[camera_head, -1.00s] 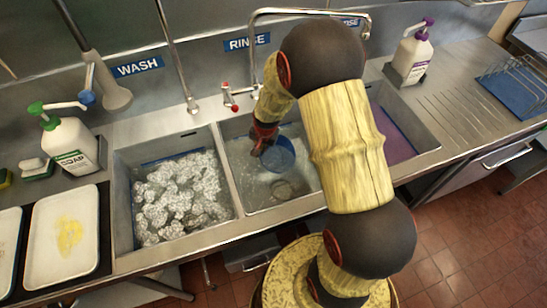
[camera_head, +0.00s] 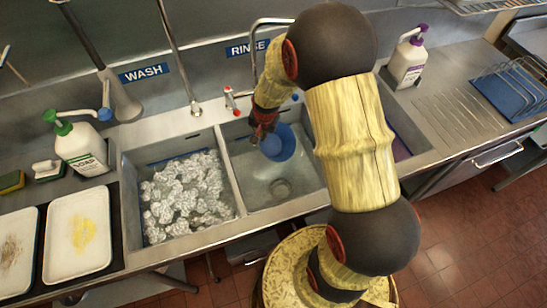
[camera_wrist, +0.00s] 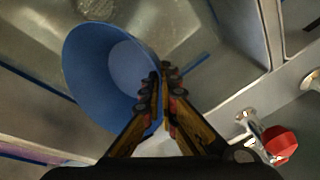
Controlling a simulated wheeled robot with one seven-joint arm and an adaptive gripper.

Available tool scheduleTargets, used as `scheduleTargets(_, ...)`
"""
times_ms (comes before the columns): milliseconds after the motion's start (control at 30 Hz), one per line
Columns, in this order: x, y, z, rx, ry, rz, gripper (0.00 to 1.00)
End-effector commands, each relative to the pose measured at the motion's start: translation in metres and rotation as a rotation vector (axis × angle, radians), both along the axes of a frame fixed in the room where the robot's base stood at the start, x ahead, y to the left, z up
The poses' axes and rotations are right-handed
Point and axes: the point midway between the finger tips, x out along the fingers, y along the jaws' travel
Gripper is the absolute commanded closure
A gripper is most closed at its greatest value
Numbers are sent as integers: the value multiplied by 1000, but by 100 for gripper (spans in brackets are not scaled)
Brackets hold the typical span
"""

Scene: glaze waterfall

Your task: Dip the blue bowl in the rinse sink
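The blue bowl (camera_head: 280,143) is over the middle sink, under the RINSE sign. In the wrist view the bowl (camera_wrist: 90,70) shows tilted, with its open inside partly towards the camera. My gripper (camera_head: 262,133) is at the bowl's left side in the head view. In the wrist view my gripper (camera_wrist: 160,88) has its fingers together on the bowl's near rim. The rinse sink (camera_head: 245,178) holds clear water, with a round drain visible below the bowl. The bowl appears above the water in the head view; whether its lower edge touches is unclear.
The wash sink (camera_head: 150,228) full of suds stands to the left, past a divider. A red-handled tap (camera_head: 231,97) is behind the rinse sink; its red knob (camera_wrist: 280,142) is close in the wrist view. A purple-topped bottle (camera_head: 408,60) stands back right.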

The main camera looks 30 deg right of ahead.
Motion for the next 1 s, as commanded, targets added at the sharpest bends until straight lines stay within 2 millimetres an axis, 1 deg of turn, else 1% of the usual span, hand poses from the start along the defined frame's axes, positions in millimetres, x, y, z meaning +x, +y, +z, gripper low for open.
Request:
scheduleTargets(33, 0, 0, 8, 0, -1, 0, 100)
scheduleTargets(1000, 0, 0, 95, 0, -1, 0, 100)
